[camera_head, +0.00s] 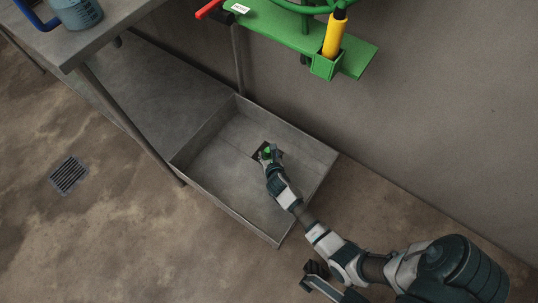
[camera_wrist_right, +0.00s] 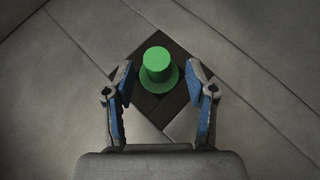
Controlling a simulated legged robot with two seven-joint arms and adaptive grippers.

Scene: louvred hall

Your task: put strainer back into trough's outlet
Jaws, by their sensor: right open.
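The green strainer (camera_wrist_right: 158,62), shaped like a small top hat with a brim, is over a dark square (camera_wrist_right: 152,106) in the trough floor, apparently the outlet. It also shows as a small green spot in the head view (camera_head: 266,153). I cannot tell whether it sits down in an opening or rests on the dark surface. The trough (camera_head: 222,200) is a shallow grey metal basin. My right gripper (camera_wrist_right: 160,74) is open, with one finger on each side of the strainer and visible gaps between.
A green bracket (camera_head: 290,32) with a yellow-handled tool (camera_head: 334,36) is on the wall above the trough. A grey table (camera_head: 100,25) with a blue container (camera_head: 76,14) stands at upper left. A floor grate (camera_head: 69,175) lies left. The trough floor around the strainer is clear.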

